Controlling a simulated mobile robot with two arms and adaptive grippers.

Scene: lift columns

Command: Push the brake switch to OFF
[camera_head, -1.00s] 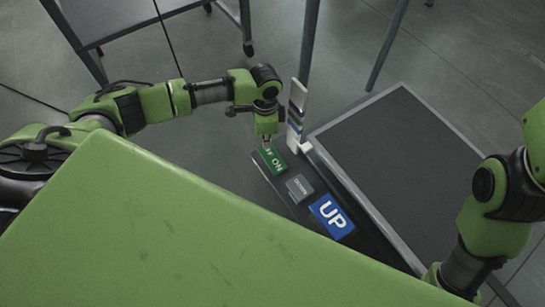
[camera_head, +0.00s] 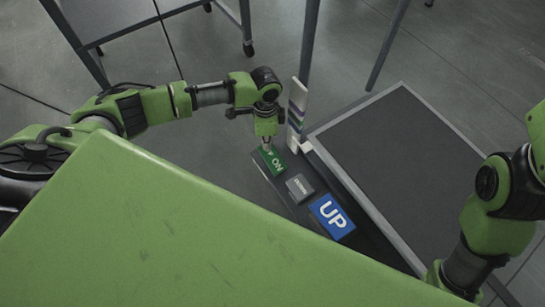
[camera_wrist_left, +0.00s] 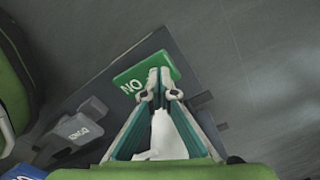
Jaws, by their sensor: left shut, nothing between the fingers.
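The brake switch is a small green block (camera_head: 277,165) at the far end of the dark control panel, with white ON lettering showing. In the left wrist view its green face (camera_wrist_left: 132,72) also shows ON, and the fingers hide part of it. My left gripper (camera_head: 267,148) points down at the far end of the switch. In the left wrist view the shut, empty fingertips (camera_wrist_left: 159,90) are over the green face. I cannot tell whether they touch it. My right arm is at the right edge, its gripper out of view.
A grey DOWN button (camera_head: 299,187) and a blue UP button (camera_head: 332,217) sit on the same panel. A white striped upright plate (camera_head: 297,115) stands close beside my left gripper. A dark platform (camera_head: 405,165) lies to the right. Table legs stand behind.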

